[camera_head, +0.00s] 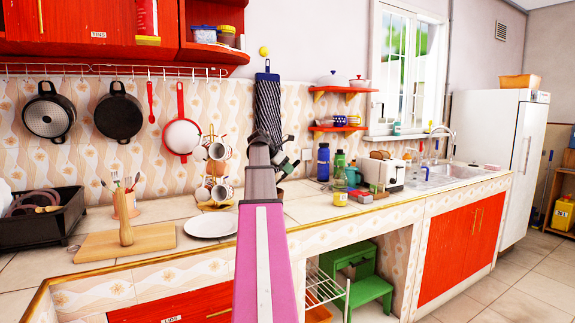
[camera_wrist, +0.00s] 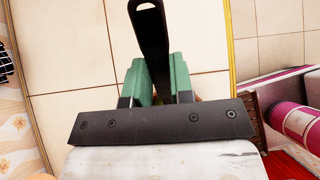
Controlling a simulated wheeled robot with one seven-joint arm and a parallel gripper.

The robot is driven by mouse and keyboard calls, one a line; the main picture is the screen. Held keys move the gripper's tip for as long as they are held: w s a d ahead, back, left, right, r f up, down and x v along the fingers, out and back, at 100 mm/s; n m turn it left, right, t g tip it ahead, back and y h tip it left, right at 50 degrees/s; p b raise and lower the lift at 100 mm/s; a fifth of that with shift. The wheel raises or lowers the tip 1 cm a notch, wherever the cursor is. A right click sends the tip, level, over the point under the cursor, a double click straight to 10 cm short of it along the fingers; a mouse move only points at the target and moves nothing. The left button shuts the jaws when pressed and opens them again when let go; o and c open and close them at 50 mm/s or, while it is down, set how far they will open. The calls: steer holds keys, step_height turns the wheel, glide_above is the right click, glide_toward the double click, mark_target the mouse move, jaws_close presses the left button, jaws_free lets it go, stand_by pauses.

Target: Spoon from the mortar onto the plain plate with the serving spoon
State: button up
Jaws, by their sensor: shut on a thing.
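My gripper (camera_wrist: 160,82) has green fingers, closed on a black handle with a hole at its end, likely the serving spoon (camera_wrist: 153,35). The handle points away from the wrist; the spoon's bowl is not visible. In the head view my gripper (camera_head: 288,163) is at the end of my arm above the counter, right of the plate, and what it holds is hard to make out. The plain white plate (camera_head: 210,225) lies flat and looks empty on the counter, left of my arm. I cannot pick out the mortar; my arm hides part of the counter.
A cutting board (camera_head: 95,243) with an upright wooden piece (camera_head: 126,222) is left of the plate. A mug rack (camera_head: 217,172) stands behind the plate. A black dish rack (camera_head: 45,222) is at far left. Bottles (camera_head: 323,162) and a toaster (camera_head: 383,172) stand to the right.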

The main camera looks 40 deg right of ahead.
mark_target(283, 176)
steer(key=shift+a+f, duration=0.15)
steer(key=shift+f, duration=0.9)
steer(key=shift+a+f, duration=0.1)
steer(key=shift+f, duration=0.95)
steer(key=d+r+t+y, duration=0.1)
steer(key=d+r+y, duration=0.3)
steer(key=r+y, duration=0.2)
steer(key=shift+s+d+y, duration=0.25)
steer(key=shift+s+y, duration=0.15)
steer(key=shift+y, duration=0.3)
